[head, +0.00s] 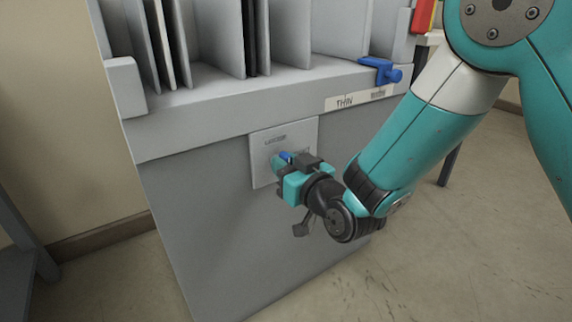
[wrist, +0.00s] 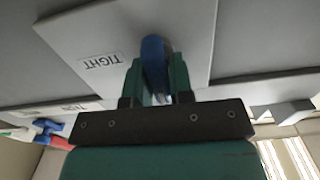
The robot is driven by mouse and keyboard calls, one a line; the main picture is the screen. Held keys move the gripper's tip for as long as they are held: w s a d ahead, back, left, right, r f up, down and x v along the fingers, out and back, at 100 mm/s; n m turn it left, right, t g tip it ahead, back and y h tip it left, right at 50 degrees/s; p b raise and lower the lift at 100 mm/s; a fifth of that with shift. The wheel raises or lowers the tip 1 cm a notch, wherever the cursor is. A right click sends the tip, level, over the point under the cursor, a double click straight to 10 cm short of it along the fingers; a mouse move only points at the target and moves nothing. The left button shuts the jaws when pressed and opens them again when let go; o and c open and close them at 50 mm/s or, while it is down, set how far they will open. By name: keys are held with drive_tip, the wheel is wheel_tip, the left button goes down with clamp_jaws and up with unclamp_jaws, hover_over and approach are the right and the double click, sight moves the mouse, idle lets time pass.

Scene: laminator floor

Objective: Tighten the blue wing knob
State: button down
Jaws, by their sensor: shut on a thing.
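The blue wing knob (head: 286,156) sits on a light grey plate (head: 264,172) on the front of the grey cabinet; my gripper hides most of it in the head view. In the wrist view the knob (wrist: 153,58) stands between the two teal fingers, its wing roughly in line with them. My gripper (wrist: 156,80) is shut on the knob, one finger on each side. It also shows at the plate in the head view (head: 283,163). A label reading TIGHT (wrist: 101,61) is on the plate, left of the knob in the wrist view.
The grey cabinet (head: 225,230) holds upright dividers on top. A blue clamp (head: 380,72) sits on its ledge near a label reading THIN (head: 345,102). A red item (head: 424,16) is at upper right. The floor (head: 440,260) right of the cabinet is clear.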

drive_tip(key=shift+w+r, duration=0.1)
drive_tip(key=m, duration=0.4)
drive_tip(key=shift+w+d, duration=0.1)
drive_tip(key=shift+d, duration=0.05)
drive_tip(key=m+p, duration=0.1)
drive_tip(key=m, duration=0.3)
drive_tip(key=shift+m, duration=0.3)
drive_tip(key=shift+w+d+f+m+p, duration=0.1)
drive_tip(key=shift+f+m+p, duration=0.1)
drive_tip(key=shift+m, duration=2.1)
drive_tip(key=shift+d+f+m+p, duration=0.1)
drive_tip(key=shift+m+p, duration=0.1)
drive_tip(key=shift+m, duration=2.1)
drive_tip(key=c, duration=1.1)
unclamp_jaws()
